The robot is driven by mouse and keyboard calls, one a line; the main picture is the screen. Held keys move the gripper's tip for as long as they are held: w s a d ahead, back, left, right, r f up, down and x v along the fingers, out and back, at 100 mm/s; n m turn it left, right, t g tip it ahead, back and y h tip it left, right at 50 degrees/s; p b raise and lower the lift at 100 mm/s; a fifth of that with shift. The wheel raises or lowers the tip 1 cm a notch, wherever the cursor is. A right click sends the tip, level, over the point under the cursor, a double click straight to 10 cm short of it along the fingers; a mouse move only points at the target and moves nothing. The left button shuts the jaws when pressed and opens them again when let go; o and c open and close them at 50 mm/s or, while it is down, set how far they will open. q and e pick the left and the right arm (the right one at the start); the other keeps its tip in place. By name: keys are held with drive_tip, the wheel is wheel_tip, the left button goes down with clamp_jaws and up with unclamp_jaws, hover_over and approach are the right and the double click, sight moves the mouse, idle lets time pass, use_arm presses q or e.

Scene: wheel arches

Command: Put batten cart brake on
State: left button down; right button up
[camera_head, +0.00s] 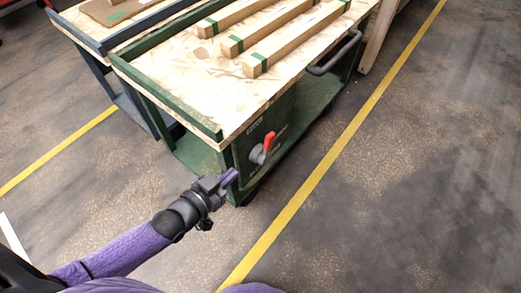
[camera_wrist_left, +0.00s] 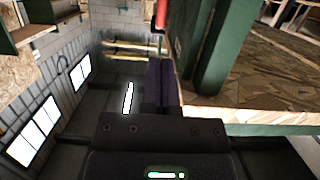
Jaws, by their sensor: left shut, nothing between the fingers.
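The batten cart (camera_head: 187,80) is green with a pale chipboard top, and several wooden battens (camera_head: 282,45) with green end bands lie on it. On its near end panel is a red brake lever (camera_head: 269,141) on a grey round hub (camera_head: 257,154). The lever points up and slightly right. My left gripper (camera_head: 232,174) is shut and empty, just left of and below the hub, apart from the lever. In the left wrist view the shut fingers (camera_wrist_left: 158,85) are beside a green cart post (camera_wrist_left: 215,50), with a red part (camera_wrist_left: 161,14) beyond their tips. My right gripper is out of view.
A dark handle bar (camera_head: 334,54) sticks out from the cart's right side. A blue-grey cart (camera_head: 90,45) stands close on the left. Yellow floor lines (camera_head: 330,155) run past both sides. The floor at right is clear.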

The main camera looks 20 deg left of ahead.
sight(266, 145)
use_arm(q)
drive_tip(key=b+x, duration=0.2)
drive_tip(key=x, duration=0.1)
drive_tip(key=b+x, duration=0.2)
drive_tip(key=x, duration=0.2)
drive_tip(key=b+x, duration=0.1)
drive_tip(key=x, duration=0.2)
drive_tip(key=shift+w+d+f+b, duration=0.1)
drive_tip(key=shift+w+f+b, duration=0.05)
drive_tip(key=shift+f+b, duration=0.25)
drive_tip(key=shift+w+d, duration=0.15)
drive_tip(key=shift+w, duration=0.35)
drive_tip(key=shift+r, duration=0.2)
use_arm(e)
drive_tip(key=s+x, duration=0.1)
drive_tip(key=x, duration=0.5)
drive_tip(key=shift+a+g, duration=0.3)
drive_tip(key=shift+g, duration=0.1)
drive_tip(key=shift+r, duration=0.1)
